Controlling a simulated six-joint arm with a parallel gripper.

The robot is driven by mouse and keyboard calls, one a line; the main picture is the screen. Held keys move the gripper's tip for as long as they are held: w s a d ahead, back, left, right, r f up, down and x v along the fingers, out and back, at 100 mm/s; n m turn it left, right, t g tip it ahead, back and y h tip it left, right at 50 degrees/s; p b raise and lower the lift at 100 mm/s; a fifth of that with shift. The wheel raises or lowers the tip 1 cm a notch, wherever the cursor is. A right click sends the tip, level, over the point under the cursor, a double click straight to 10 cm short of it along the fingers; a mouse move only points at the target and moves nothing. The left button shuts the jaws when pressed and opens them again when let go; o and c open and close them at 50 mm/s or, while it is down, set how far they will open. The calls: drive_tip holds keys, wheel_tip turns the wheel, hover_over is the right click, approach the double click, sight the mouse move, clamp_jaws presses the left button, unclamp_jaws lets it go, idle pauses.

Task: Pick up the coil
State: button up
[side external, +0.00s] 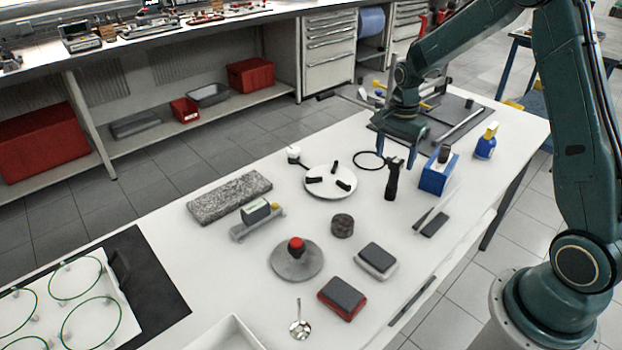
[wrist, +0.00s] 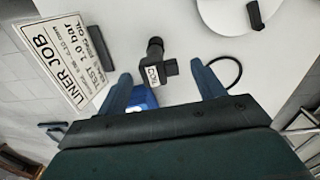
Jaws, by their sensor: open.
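The coil appears to be the black, stick-shaped part (side external: 392,181) standing on the white bench, right of the white round plate. In the wrist view the coil (wrist: 156,52) shows a dark round end and a small white label that is hard to read. My gripper (side external: 397,158) points down over the coil, with its jaws open and nothing held. In the wrist view the fingertips of my gripper (wrist: 161,70) lie to either side of the coil's labelled end. Contact between the fingers and the coil cannot be made out.
A blue box (side external: 432,183) stands close right of the coil, and a black ring (side external: 369,152) lies close left. A printed sign (wrist: 62,45) stands nearby. The round plate (side external: 318,192) carries three black pieces.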

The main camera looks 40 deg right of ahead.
drive_tip(key=shift+f, duration=1.05)
drive_tip(key=shift+c, duration=0.2)
drive_tip(key=c, duration=1.1)
